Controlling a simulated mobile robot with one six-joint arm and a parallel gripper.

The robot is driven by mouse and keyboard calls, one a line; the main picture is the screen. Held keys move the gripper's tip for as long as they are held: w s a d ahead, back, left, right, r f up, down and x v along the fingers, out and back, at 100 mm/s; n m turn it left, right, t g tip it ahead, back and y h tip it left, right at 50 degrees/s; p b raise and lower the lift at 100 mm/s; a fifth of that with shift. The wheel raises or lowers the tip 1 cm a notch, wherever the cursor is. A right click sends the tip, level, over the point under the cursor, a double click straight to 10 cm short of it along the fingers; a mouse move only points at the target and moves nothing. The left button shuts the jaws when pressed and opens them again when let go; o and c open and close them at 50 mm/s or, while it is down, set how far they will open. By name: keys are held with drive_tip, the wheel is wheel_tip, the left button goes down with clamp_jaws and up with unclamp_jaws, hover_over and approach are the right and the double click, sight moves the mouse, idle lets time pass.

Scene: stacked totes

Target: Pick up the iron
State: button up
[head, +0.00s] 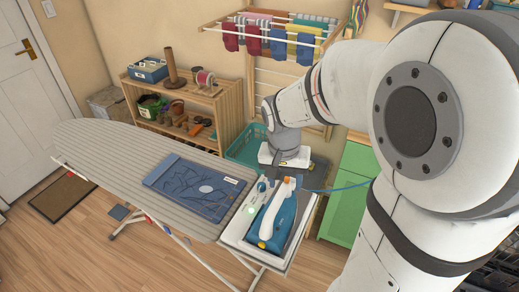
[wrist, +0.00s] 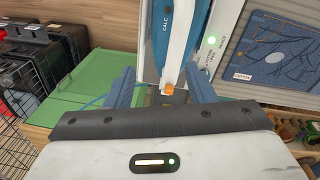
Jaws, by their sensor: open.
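The iron (head: 278,218) is blue and white with an orange button near the rear of its handle. It rests on the tray (head: 242,228) at the right end of the ironing board. My gripper (head: 278,181) is at the iron's rear end, with nothing held. In the wrist view the iron (wrist: 180,38) lies ahead, and the fingers of my gripper (wrist: 162,85) stand apart on either side of its rear end. Whether either finger touches it I cannot tell.
A folded blue garment (head: 195,188) lies on the striped ironing board (head: 110,145). A blue cord (head: 340,187) runs right from the iron. A green cabinet (head: 348,195), a teal basket (head: 245,147) and a wooden shelf (head: 215,107) stand behind. Black cases (wrist: 45,65) show at left.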

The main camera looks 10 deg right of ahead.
sight(280, 193)
drive_tip(key=w+f, duration=0.1)
drive_tip(key=w+f+m+g, duration=0.1)
drive_tip(key=w+f, duration=0.1)
drive_tip(key=w+a+f+m+p, duration=0.1)
drive_tip(key=f, duration=0.1)
drive_tip(key=shift+w+f+h, duration=0.1)
drive_tip(key=shift+w+h, duration=0.15)
drive_tip(key=shift+h, duration=0.15)
drive_tip(key=shift+f+m, duration=0.25)
drive_tip(key=shift+m, duration=0.05)
drive_tip(key=shift+g, duration=0.3)
drive_tip(key=f, duration=0.2)
drive_tip(key=d+f+p, duration=0.1)
drive_tip(key=f, duration=0.1)
drive_tip(key=s+f, duration=0.1)
drive_tip(key=f, duration=0.2)
drive_tip(key=shift+d+p, duration=0.25)
drive_tip(key=shift+p, duration=0.15)
drive_tip(key=shift+f, duration=0.25)
drive_tip(key=shift+f+b, duration=0.25)
drive_tip(key=shift+b, duration=0.2)
clamp_jaws()
drive_tip(key=shift+w, duration=0.1)
